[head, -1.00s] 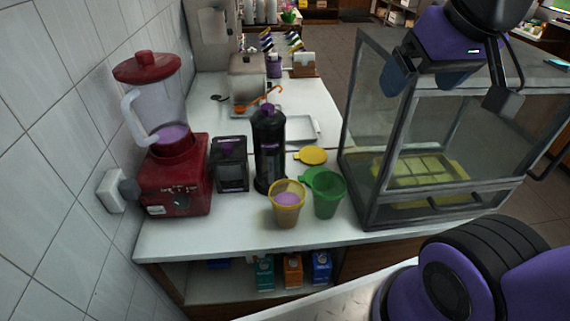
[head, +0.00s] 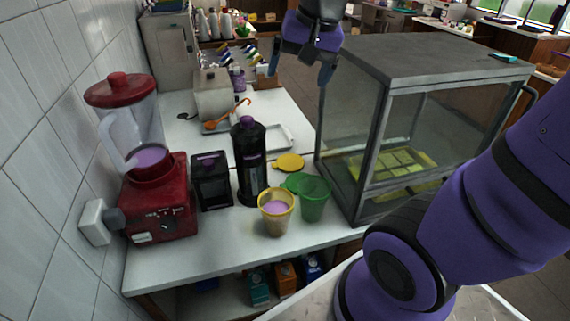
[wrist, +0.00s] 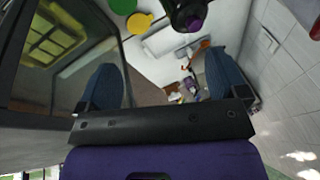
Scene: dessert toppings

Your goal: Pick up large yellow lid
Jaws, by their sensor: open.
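The yellow lid (head: 289,163) lies flat on the white counter, behind the cups and left of the glass case. It also shows near the top of the wrist view (wrist: 139,23). A green lid (head: 294,181) lies just in front of it, partly hidden by the green cup (head: 314,200). A yellow cup (head: 276,223) with purple contents stands left of the green cup. My gripper (head: 299,68) is open and empty, high above the counter and apart from the lid. In the wrist view its two blue fingers (wrist: 163,78) are spread wide.
A glass case (head: 372,145) stands close right of the lid. A black dispenser bottle (head: 249,165) stands left of the lid, with a dark box (head: 211,184) and red blender (head: 158,205) further left. A white tray (head: 280,137) lies behind.

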